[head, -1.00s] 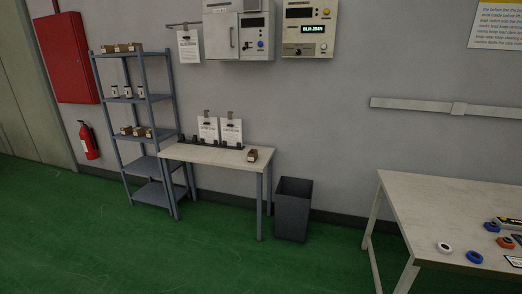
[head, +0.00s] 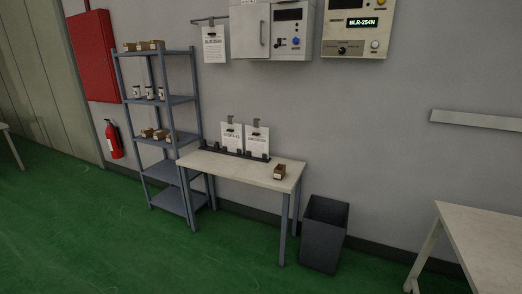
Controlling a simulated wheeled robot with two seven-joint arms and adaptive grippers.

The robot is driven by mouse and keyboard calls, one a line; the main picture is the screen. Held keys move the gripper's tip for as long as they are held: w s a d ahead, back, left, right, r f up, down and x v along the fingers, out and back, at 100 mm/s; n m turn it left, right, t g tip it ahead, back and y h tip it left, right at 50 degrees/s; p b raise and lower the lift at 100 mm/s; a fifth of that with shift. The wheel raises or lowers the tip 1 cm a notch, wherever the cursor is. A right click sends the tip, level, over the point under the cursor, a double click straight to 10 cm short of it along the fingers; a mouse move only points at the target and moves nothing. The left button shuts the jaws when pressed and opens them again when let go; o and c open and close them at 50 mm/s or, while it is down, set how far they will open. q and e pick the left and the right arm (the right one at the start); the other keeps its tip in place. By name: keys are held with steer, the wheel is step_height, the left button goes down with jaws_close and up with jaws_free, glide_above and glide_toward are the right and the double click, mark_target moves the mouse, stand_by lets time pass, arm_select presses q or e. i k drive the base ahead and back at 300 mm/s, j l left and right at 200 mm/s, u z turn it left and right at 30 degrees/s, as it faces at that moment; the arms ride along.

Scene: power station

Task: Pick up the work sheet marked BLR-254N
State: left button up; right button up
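A white work sheet marked BLR-254N (head: 213,46) hangs from a wall rail (head: 208,19), left of the grey wall cabinet. Two other white sheets with clips stand upright in a dark rack (head: 236,153) at the back of the small table: a left sheet (head: 231,138) and a right sheet (head: 257,141). Their print is too small to read surely. A wall panel (head: 358,27) has a lit display that also reads BLR-254N. Neither of my grippers shows.
The small table (head: 225,169) carries a small brown box (head: 279,172). A shelf unit (head: 173,152) with boxes and jars stands to its left, a dark bin (head: 324,233) to its right. Another table (head: 485,240) is at the right edge. Green floor (head: 120,235) in front is clear.

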mark_target(213, 36)
steer(key=i+l+u, duration=0.1)
steer(key=i+u, duration=0.15)
steer(key=i, duration=1)
